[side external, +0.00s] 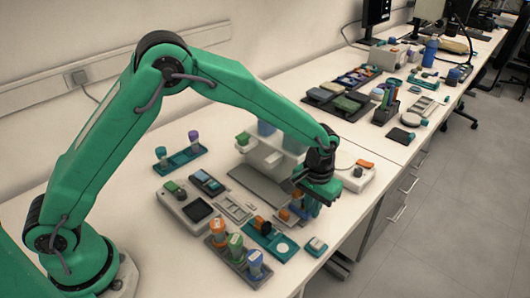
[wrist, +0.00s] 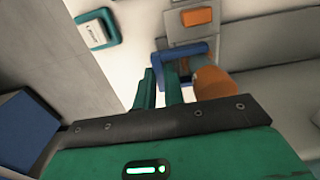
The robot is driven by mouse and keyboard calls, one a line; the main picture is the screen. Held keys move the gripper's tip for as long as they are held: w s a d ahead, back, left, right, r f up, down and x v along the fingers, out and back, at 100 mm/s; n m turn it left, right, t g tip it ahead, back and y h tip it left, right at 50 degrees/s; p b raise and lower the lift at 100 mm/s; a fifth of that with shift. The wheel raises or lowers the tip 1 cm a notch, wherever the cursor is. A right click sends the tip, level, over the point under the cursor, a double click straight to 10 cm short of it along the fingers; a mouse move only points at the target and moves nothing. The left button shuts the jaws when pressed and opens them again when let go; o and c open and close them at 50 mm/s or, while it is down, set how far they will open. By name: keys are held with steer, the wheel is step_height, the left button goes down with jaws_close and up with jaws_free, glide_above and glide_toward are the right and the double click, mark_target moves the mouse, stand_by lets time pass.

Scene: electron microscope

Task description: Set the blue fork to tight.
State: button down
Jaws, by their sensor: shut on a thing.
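The blue fork (wrist: 200,47) shows in the wrist view as a blue bracket beside an orange rounded piece (wrist: 213,82). Its left side reaches down between my green fingers, and my gripper (wrist: 160,78) is shut on it. In the side view my gripper (side external: 312,206) points down at the front right of the bench fixtures. There its fingers hide most of the fork. Whether the fork stands at tight cannot be read from these frames.
A small teal labelled tile (side external: 315,246) lies in front of my gripper. A teal plate with a white disc (side external: 282,247) and a rack of capped vials (side external: 238,262) stand to the left. A white device with an orange top (side external: 352,172) is close on the right, near the bench edge.

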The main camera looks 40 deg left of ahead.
steer(key=shift+a, duration=0.15)
steer(key=c, duration=1.5)
jaws_free()
steer(key=shift+d, duration=0.2)
steer(key=shift+d, duration=0.55)
step_height(320, 180, up, 8)
steer(key=shift+s+a+r+t+h, duration=0.1)
steer(key=shift+s+a+r+t, duration=0.45)
steer(key=shift+s+a+r, duration=1.8)
steer(key=shift+s+a+r+t+h, duration=0.1)
steer(key=shift+s+a+r+t, duration=0.5)
steer(key=shift+s+a+r, duration=1.8)
steer(key=shift+s+a+r+t+h, duration=0.1)
steer(key=shift+s+a+r+t, duration=0.45)
steer(key=shift+s+a+r, duration=1.75)
steer(key=shift+w+a+r, duration=0.6)
steer(key=shift+w+a, duration=0.1)
steer(key=shift+a, duration=0.05)
